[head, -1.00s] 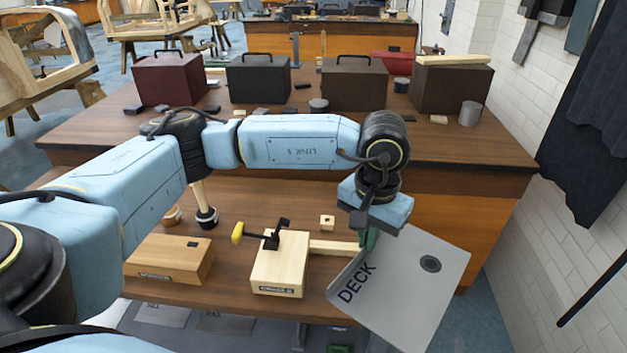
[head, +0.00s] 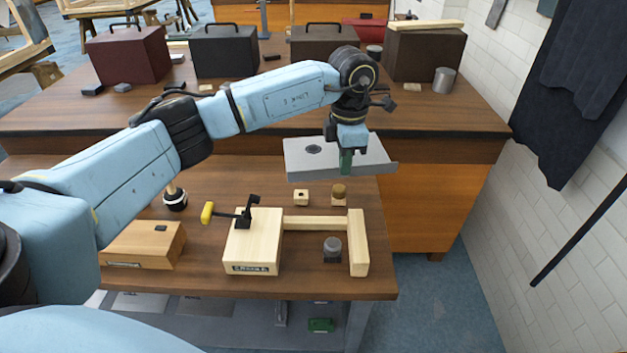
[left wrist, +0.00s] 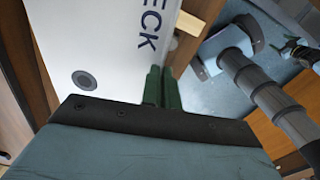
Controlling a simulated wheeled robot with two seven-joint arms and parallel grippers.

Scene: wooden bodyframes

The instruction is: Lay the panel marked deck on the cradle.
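The grey panel marked deck (head: 300,158) is in the air behind and above the cradle, nearly level in the head view. My left gripper (head: 346,161) is shut on its edge. In the left wrist view, the green fingers (left wrist: 162,88) pinch the panel (left wrist: 85,45), with the letters "ECK" and a dark round spot showing. The pale wooden cradle (head: 268,235) stands on the near bench: a labelled block, a rail and an upright end bar at right. A black clamp with a yellow handle (head: 207,212) is on its block. A dark, green-tipped shape at the left wrist view's right edge may be my right gripper; its state is unclear.
A grey cylinder (head: 332,248) stands between the cradle's block and end bar. A wooden box (head: 142,245) lies left. Dark cases (head: 225,55) line the rear bench.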

